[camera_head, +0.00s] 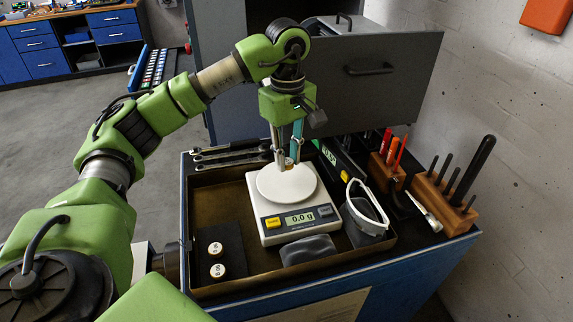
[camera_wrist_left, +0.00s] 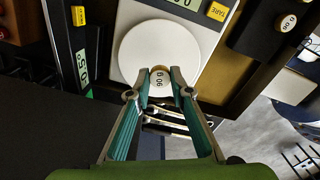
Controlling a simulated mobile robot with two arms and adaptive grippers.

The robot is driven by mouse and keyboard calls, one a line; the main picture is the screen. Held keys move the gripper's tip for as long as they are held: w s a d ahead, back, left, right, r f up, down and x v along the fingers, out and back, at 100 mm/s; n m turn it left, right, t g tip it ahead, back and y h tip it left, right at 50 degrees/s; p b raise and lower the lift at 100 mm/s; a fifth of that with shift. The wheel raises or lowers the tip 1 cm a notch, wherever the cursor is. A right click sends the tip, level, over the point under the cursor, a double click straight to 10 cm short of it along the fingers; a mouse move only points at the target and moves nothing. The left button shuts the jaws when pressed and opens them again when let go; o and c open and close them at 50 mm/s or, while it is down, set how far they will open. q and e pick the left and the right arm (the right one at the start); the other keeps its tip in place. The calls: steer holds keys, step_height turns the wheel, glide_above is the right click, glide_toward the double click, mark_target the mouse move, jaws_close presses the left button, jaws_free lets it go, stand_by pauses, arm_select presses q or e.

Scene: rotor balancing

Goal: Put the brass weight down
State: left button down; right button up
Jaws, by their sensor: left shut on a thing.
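My left gripper (camera_head: 284,160) points down over the white round pan (camera_head: 292,187) of a digital scale (camera_head: 272,234). In the left wrist view my left gripper (camera_wrist_left: 160,88) is shut on the small brass weight (camera_wrist_left: 159,77), which has a pale numbered top. The weight is in front of the pan's edge in that view. The scale's display reads 0.0 g in the head view. I cannot tell the exact gap between weight and pan. My right gripper is not in view.
The scale stands in a brown tray (camera_head: 220,192). Two white-topped weights (camera_head: 217,259) sit on a black pad at left. A grey pouch (camera_head: 307,250) lies in front, and a white-framed item (camera_head: 368,210) at right. Wrenches (camera_head: 232,152) lie behind; wooden tool holders stand at right.

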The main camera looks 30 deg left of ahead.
mark_target(287, 160)
arm_select(q)
steer(key=f, duration=0.1)
steer(key=f+p, duration=0.1)
steer(key=f, duration=0.1)
steer(key=shift+w+a+f+p, duration=0.1)
steer(key=shift+w+a+p, duration=0.05)
steer(key=shift+a+p, duration=0.2)
steer(key=shift+f, duration=0.4)
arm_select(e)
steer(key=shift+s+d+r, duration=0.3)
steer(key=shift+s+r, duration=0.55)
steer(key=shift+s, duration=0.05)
arm_select(q)
steer(key=shift+d, duration=0.1)
steer(key=shift+f, duration=0.15)
steer(key=c, duration=1.8)
jaws_free()
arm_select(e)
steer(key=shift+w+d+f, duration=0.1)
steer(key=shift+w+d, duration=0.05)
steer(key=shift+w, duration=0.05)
